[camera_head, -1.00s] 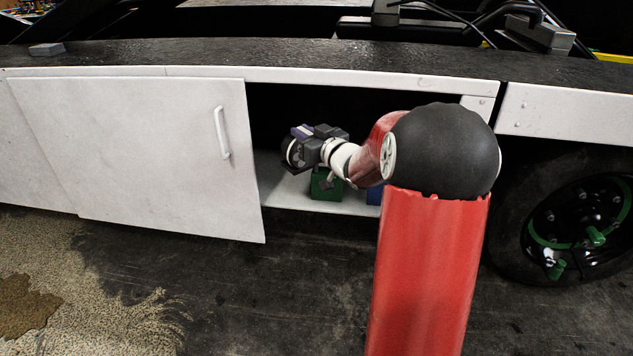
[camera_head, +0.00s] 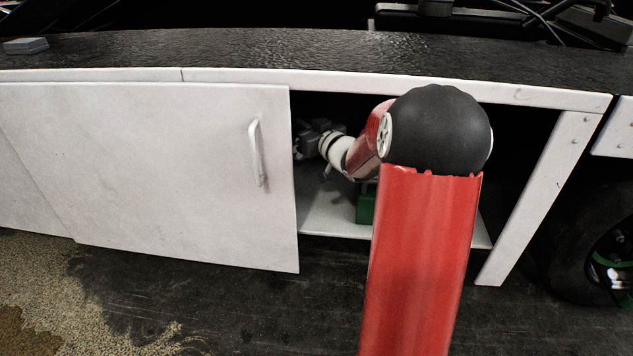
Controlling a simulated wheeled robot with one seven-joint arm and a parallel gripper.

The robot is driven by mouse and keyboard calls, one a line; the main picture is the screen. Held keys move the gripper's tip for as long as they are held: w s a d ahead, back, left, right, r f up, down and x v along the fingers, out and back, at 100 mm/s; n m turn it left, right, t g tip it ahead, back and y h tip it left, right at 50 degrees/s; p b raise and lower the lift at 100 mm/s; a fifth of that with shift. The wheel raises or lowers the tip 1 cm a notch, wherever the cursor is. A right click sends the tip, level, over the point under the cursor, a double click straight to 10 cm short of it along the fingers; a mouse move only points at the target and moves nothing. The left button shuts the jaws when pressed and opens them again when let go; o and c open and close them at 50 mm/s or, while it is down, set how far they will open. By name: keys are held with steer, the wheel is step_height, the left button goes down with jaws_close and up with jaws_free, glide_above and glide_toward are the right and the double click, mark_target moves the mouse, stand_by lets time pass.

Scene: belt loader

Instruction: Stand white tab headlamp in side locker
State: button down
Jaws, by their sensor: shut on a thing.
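The side locker (camera_head: 330,220) is the opening in the white side panel, with a pale shelf floor inside. My gripper (camera_head: 308,138) is inside the opening at its left, close behind the edge of the white door, high above the shelf floor. It is dark and in shadow, and its fingertips are mostly hidden. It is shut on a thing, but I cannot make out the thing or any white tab. No headlamp can be told apart in this view.
The white sliding door (camera_head: 160,170) with its handle (camera_head: 258,152) covers the left of the locker. A green box (camera_head: 366,207) stands on the shelf, partly behind my red arm. A wheel (camera_head: 605,240) is at the right. A grey block (camera_head: 26,46) lies on the black deck.

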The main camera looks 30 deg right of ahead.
step_height(320, 180, down, 15)
steer(key=b, duration=0.2)
steer(key=shift+b, duration=0.3)
steer(key=shift+f, duration=0.2)
steer(key=c, duration=1.4)
jaws_free()
steer(key=shift+o, duration=0.2)
